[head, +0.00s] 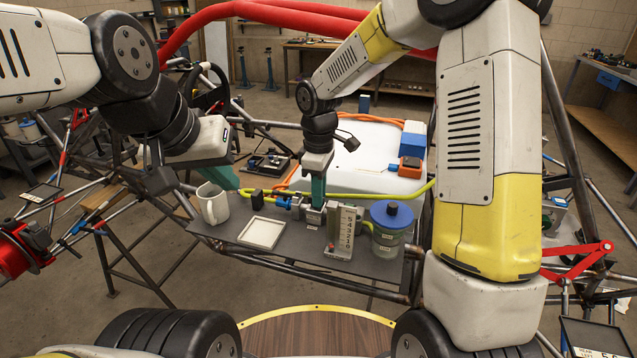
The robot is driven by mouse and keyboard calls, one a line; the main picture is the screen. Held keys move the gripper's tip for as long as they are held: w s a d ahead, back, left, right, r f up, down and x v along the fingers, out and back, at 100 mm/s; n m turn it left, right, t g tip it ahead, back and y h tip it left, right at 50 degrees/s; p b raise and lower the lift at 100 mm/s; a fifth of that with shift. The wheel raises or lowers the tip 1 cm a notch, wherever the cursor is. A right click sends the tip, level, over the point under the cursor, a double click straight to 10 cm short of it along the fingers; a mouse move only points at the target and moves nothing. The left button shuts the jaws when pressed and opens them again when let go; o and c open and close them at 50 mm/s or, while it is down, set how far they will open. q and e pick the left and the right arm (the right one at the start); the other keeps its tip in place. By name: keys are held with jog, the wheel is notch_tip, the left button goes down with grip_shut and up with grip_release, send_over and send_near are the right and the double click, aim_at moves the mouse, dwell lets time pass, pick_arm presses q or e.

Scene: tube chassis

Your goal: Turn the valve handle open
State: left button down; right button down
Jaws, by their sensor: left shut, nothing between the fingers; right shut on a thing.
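The valve (314,216) is a small metal fitting on the dark grey work board, in the line with the yellow-green hose. Blue parts (284,202) show just left of it. My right gripper (317,205) points straight down over the valve, with its teal fingers shut on the handle. The fingers hide most of the handle, so its angle cannot be told. My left gripper (230,186) is shut and empty, up and to the left, close above the white mug.
The white mug (213,204), a white square tray (262,232), an upright numbered scale (342,232) and a blue-lidded jar (390,227) crowd the board (294,247). Chassis tubes surround it. A white tank (352,160) lies behind.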

jog(key=c, duration=1.4)
grip_release()
jog(key=shift+r, duration=3.95)
jog(key=s+d+r+m+t, duration=0.2)
jog(key=s+d+r+m, duration=0.1)
jog(key=s, duration=0.3)
jog(key=s+d+r+m+t+y, duration=0.1)
jog(key=s+d+r+m+t, duration=0.1)
jog(key=s+d+m, duration=0.4)
jog(key=s+d+r+m+t+y, duration=0.1)
jog(key=s+d+r+m+t, duration=0.1)
jog(key=s+d+r+m, duration=0.2)
jog(key=s+m, duration=0.1)
jog(key=s, duration=0.2)
jog(key=shift+s+d+r, duration=0.25)
jog(key=shift+s+r, duration=0.05)
jog(key=shift+s, duration=0.1)
